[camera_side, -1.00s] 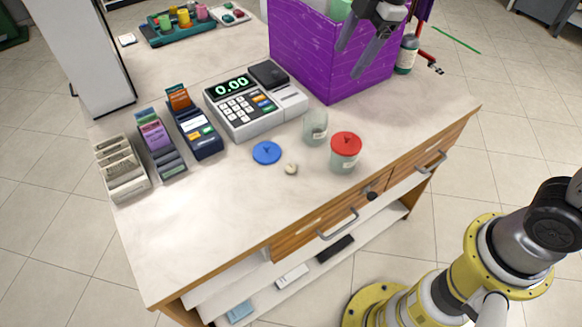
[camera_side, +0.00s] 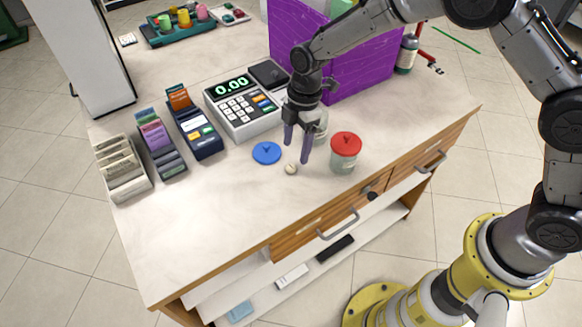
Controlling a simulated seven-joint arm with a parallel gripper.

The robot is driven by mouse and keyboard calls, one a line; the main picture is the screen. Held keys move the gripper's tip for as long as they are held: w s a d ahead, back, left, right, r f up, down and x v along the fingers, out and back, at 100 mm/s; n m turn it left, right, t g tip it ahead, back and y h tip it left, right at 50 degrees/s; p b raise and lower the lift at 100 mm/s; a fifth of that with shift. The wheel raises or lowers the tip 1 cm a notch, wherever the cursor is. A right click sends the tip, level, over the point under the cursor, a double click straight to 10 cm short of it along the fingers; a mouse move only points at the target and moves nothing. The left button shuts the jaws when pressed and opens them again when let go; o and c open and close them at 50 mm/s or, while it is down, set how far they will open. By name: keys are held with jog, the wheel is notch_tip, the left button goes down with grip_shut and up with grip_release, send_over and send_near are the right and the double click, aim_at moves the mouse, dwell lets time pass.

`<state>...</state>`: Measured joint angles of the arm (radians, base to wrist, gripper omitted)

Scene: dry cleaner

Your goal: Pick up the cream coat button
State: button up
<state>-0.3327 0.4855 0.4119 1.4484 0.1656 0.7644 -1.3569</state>
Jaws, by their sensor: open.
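The cream coat button (camera_side: 291,168) is a small pale round piece lying on the white counter top, just right of and below the blue lid. My gripper (camera_side: 297,154) points down just above the button, its two dark fingers apart with nothing between them. The fingertips look close to the button, one on the left and one on the right of it in the picture. I cannot tell their exact height above the counter.
A blue lid (camera_side: 267,153) lies left of the button. A red-lidded jar (camera_side: 346,152) stands to the right; a clear jar (camera_side: 321,126) is partly hidden behind my gripper. A cash register (camera_side: 240,108) and purple crate (camera_side: 372,60) stand behind. The counter's front left (camera_side: 190,225) is clear.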

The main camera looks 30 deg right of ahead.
aim_at(291, 166)
jog(key=shift+w+a+f, duration=0.1)
jog(key=shift+a+f, duration=0.05)
jog(key=shift+f, duration=0.85)
jog(key=shift+w+a+f, duration=0.1)
jog(key=shift+a+f, duration=0.05)
jog(key=shift+f, duration=0.9)
jog(key=shift+w+a+f, duration=0.1)
jog(key=shift+a+f, duration=0.05)
jog(key=shift+f, duration=0.85)
grip_shut()
